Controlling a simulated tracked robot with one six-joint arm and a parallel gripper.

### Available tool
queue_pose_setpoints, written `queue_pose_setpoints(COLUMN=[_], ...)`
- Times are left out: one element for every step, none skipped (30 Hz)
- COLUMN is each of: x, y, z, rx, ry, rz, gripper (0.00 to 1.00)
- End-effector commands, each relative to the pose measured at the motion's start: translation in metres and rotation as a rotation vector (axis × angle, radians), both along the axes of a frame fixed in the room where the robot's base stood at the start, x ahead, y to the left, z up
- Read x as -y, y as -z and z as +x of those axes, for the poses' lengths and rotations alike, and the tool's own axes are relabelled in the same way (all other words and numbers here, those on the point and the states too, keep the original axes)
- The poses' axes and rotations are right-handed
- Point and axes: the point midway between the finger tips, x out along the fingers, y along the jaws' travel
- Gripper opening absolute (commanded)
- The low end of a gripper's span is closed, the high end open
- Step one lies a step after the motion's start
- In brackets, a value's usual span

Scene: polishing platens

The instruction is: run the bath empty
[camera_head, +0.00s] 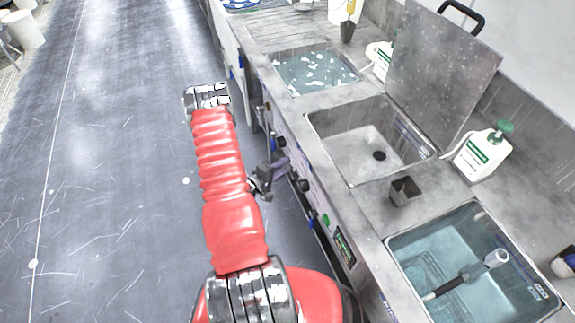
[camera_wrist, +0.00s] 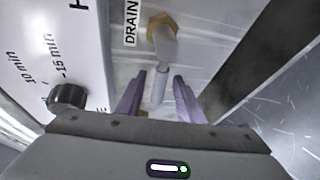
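In the wrist view a valve lever (camera_wrist: 161,88) with a pale grey handle hangs from a brass nut (camera_wrist: 160,22), beside a label reading DRAIN (camera_wrist: 131,22). My gripper (camera_wrist: 160,75) has two purple fingers, one on each side of the lever's end, with gaps showing; it is open. In the head view my gripper (camera_head: 281,166) is at the front panel of the bench, below the near sinks; the lever is not clear there. The middle sink (camera_head: 340,120) looks empty, with a dark drain hole.
A black knob (camera_wrist: 67,97) with minute marks sits left of the lever. The far basin (camera_head: 315,70) holds water with white flakes. A raised metal lid (camera_head: 440,75), a white bottle (camera_head: 482,152) and a small metal cup (camera_head: 404,191) stand on the bench. The floor (camera_head: 110,160) left is clear.

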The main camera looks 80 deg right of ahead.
Motion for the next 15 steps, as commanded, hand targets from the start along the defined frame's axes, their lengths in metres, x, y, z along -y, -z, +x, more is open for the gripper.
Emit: queue_pose_setpoints(x=[0.0016,0.0022,0.0027,0.0029,0.003,0.003,0.0029,0.0029,0.0029,0.0029,0.0029,0.0028,0.0028,0.0028,0.0027], y=[0.0006,0.0009,0.001,0.0011,0.0011,0.0011,0.0011,0.0011,0.0011,0.0011,0.001,0.0009,0.0009,0.0009,0.0009], z=[-0.0019,-0.0024,-0.0027,-0.0029,-0.0028,-0.0028,-0.0027,-0.0027,-0.0026,-0.0026,-0.0026,-0.0026,-0.0026,-0.0026,-0.0025], rx=[0.0,-0.001,-0.001,-0.001,-0.001,-0.001,-0.001,-0.001,-0.001,-0.001,-0.001,-0.001,-0.001,-0.001,-0.001], ry=[0.001,0.001,0.001,0.0,0.0,0.0,0.0,0.0,0.0,0.0,0.0,0.0,0.0,0.0,0.0], rz=[0.0,0.001,0.001,0.001,0.001,0.001,0.001,0.001,0.001,0.001,0.001,0.001,0.001,0.001,0.001], gripper=[0.34,0.34,0.34,0.34,0.34,0.34,0.34,0.34,0.34,0.34,0.33,0.3,0.28,0.26,0.23])
